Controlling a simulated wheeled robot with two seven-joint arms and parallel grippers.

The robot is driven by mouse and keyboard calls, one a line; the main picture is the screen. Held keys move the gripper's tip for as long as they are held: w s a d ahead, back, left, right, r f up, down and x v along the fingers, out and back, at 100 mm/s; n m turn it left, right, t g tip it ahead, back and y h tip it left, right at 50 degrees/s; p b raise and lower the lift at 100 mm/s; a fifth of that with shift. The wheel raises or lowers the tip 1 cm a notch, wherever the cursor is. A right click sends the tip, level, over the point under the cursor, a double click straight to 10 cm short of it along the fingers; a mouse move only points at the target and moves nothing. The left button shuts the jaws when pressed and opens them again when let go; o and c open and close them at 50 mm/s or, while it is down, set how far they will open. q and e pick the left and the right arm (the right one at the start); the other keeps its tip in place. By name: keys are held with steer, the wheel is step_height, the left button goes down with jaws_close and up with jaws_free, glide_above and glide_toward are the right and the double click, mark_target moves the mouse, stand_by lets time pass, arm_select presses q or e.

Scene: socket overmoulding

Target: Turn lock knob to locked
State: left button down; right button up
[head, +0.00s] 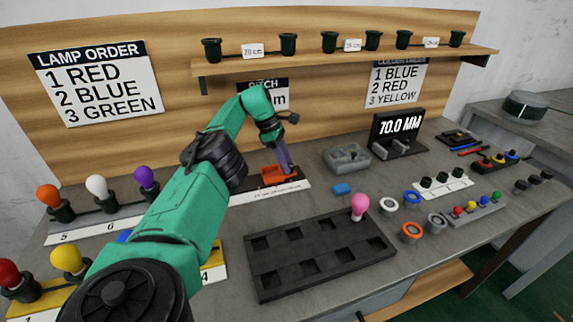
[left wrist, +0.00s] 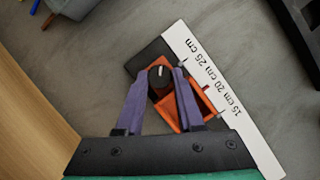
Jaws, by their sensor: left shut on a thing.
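The lock knob (left wrist: 158,79) is a black round knob with a short white mark, set beside an open orange box-like slider (left wrist: 186,113). The slider also shows in the head view (head: 272,175), at the back of the bench. In the left wrist view, the white mark points nearly straight up the picture. My left gripper (left wrist: 161,74) has its two purple fingers on both sides of the knob and is shut on it. In the head view my left gripper (head: 286,167) reaches down at the slider, hiding the knob. My right gripper is not seen.
A white scale strip (left wrist: 215,85) marked 15, 20 and 25 cm runs beside the slider. A dark tray with square pockets (head: 318,262) lies in front. A grey fixture (head: 347,157) and a "70.0 MM" display (head: 399,126) stand to the right. Bulbs in sockets stand at left.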

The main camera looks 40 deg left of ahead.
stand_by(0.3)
arm_select(q)
steer(key=c, duration=0.5)
jaws_free()
